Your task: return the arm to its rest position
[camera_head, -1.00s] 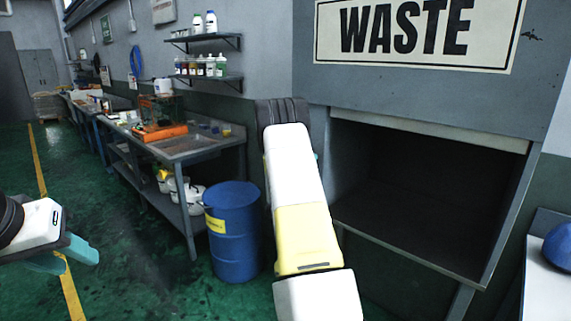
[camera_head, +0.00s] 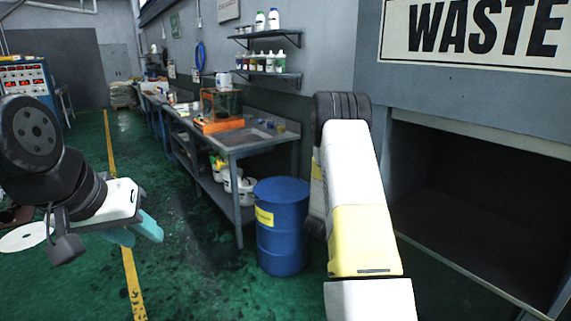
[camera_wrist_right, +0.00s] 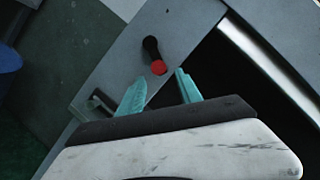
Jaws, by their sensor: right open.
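My right arm (camera_head: 357,190), white and yellow, is raised in front of the waste opening in the head view; its gripper is hidden there. In the right wrist view, my right gripper (camera_wrist_right: 161,76) has its two teal fingers spread with nothing between them. A black lever with a red knob (camera_wrist_right: 158,67) is on a grey panel beyond the fingertips; I cannot tell the distance. My left gripper (camera_head: 138,234) points down at the left of the head view, over the green floor. Its teal fingers show, but their gap is unclear.
The dark waste opening (camera_head: 470,215) in a grey housing is at the right. A blue drum (camera_head: 281,225) stands beside a long metal workbench (camera_head: 245,142). Shelves with bottles (camera_head: 268,62) hang above. A control cabinet (camera_head: 27,80) is far left. Green floor is clear around the yellow line.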

